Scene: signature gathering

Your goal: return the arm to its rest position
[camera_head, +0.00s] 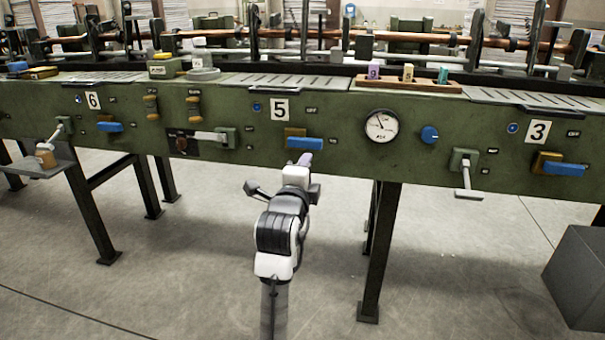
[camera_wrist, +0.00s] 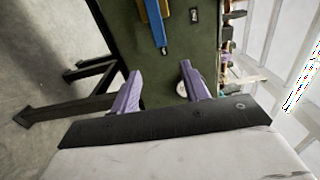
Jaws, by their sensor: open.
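My arm reaches forward from the bottom middle of the head view toward the green machine (camera_head: 340,150). My gripper (camera_wrist: 160,90) shows two purple fingers set wide apart in the wrist view, with nothing between them. I cannot tell from the head view how far the fingertip is from the panel.
A white-handled lever (camera_head: 468,180) and a round gauge (camera_head: 381,125) sit on the panel to the right. A small shelf (camera_head: 40,166) juts out at the left. Dark legs (camera_head: 378,250) stand below. A grey box (camera_head: 580,275) stands at the right. The floor between is clear.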

